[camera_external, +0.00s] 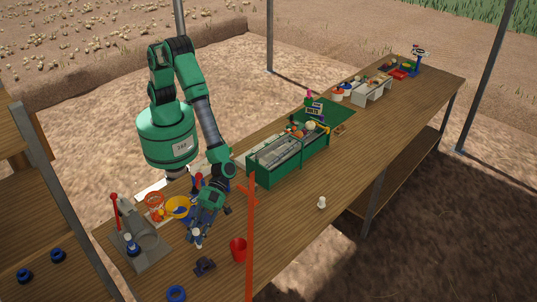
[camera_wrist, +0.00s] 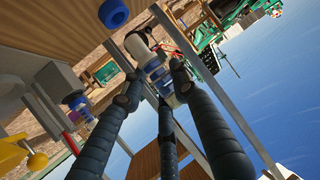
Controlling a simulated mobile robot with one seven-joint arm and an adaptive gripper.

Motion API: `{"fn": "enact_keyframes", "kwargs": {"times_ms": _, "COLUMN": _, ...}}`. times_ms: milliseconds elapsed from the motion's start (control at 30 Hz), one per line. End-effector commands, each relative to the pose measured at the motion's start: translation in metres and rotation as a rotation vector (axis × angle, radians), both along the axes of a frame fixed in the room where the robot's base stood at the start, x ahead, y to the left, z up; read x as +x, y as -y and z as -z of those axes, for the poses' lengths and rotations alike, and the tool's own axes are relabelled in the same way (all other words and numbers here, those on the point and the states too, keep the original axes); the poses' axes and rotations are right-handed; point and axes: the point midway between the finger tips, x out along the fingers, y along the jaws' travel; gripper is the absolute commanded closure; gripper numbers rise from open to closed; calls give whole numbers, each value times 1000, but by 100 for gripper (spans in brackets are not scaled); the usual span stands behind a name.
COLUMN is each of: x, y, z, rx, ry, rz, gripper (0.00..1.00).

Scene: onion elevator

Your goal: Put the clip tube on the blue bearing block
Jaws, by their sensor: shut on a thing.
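My gripper (camera_external: 198,234) is low over the near end of the long wooden bench, its fingers pointing down. In the wrist view my dark fingers (camera_wrist: 156,82) are closed around a white and blue banded tube (camera_wrist: 153,72), which looks like the clip tube; it shows small at my fingertips in the external view (camera_external: 196,240). A dark bluish block (camera_external: 205,266), which may be the bearing block, sits on the bench just below and right of my gripper, apart from it. Its details are too small to make out.
A grey press (camera_external: 148,250) with a red handle stands left, with a blue and white part at it. A blue ring (camera_external: 176,293) lies near the front edge; a red cup (camera_external: 238,249) and thin orange post (camera_external: 251,235) stand right. Yellow bowl (camera_external: 179,207) and green-framed trough (camera_external: 275,163) are behind.

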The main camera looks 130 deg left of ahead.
Motion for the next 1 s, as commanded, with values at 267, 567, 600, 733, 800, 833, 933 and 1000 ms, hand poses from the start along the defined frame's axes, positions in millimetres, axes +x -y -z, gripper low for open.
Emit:
{"fn": "enact_keyframes", "kwargs": {"times_ms": 267, "x": 0, "y": 0, "z": 41, "rx": 1, "ry": 0, "rz": 0, "gripper": 93}}
{"fn": "enact_keyframes", "kwargs": {"times_ms": 567, "x": 0, "y": 0, "z": 52, "rx": 0, "ry": 0, "rz": 0, "gripper": 93}}
{"fn": "enact_keyframes", "kwargs": {"times_ms": 600, "x": 0, "y": 0, "z": 52, "rx": 0, "ry": 0, "rz": 0, "gripper": 93}}
{"fn": "enact_keyframes", "kwargs": {"times_ms": 733, "x": 0, "y": 0, "z": 52, "rx": 0, "ry": 0, "rz": 0, "gripper": 93}}
{"fn": "enact_keyframes", "kwargs": {"times_ms": 800, "x": 0, "y": 0, "z": 55, "rx": 1, "ry": -1, "rz": 0, "gripper": 93}}
{"fn": "enact_keyframes", "kwargs": {"times_ms": 833, "x": 0, "y": 0, "z": 57, "rx": 1, "ry": -1, "rz": 0, "gripper": 93}}
{"fn": "enact_keyframes", "kwargs": {"times_ms": 933, "x": -1, "y": 0, "z": 67, "rx": 0, "ry": -2, "rz": 0, "gripper": 93}}
{"fn": "enact_keyframes", "kwargs": {"times_ms": 1000, "x": 0, "y": 0, "z": 75, "rx": 1, "ry": -1, "rz": 1, "gripper": 93}}
